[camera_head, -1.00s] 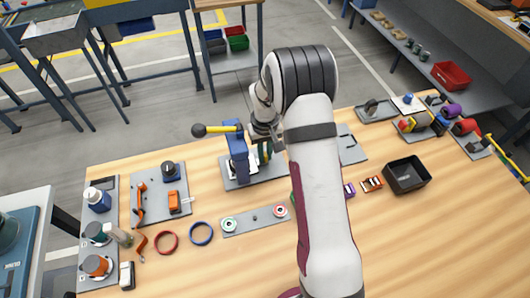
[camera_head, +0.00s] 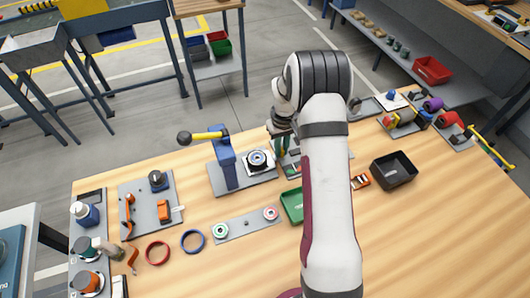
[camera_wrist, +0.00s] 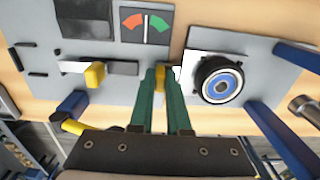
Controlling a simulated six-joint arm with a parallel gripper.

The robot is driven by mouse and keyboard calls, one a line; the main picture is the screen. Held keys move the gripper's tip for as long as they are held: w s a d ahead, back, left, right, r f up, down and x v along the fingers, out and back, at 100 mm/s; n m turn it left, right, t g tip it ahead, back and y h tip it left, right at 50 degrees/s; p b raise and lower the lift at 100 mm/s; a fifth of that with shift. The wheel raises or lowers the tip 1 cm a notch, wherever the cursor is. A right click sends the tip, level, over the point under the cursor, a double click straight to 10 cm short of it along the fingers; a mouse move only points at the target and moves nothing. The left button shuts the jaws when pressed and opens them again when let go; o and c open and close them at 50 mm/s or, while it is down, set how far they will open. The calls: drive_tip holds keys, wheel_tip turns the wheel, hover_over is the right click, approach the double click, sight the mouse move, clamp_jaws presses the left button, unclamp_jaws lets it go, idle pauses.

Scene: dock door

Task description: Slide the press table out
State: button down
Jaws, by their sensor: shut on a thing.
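The press (camera_head: 225,165) has a blue column on a grey base plate and a yellow lever with a dark knob. Its table (camera_head: 258,161) is a pale plate with a round black fixture, standing out to the right of the column. In the wrist view the table (camera_wrist: 222,80) lies right of the fingers, with a blue centre in its fixture. My gripper (camera_head: 284,143) is just right of the table. In the wrist view my green-fingered gripper (camera_wrist: 161,82) is shut on a small yellow handle (camera_wrist: 160,76) at the table's left side. My arm partly hides this area.
A panel with a red and green gauge (camera_wrist: 146,25) and a yellow-handled slider (camera_wrist: 95,75) lies left of the fingers. A green tray (camera_head: 292,206), a black bin (camera_head: 393,171) and a grey plate with two rings (camera_head: 245,224) stand nearer. Bare wood lies in front.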

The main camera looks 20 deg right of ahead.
drive_tip(key=shift+d, duration=0.35)
drive_tip(key=c, duration=0.9)
unclamp_jaws()
wheel_tip(320, 180, up, 16)
drive_tip(key=shift+f, duration=0.1)
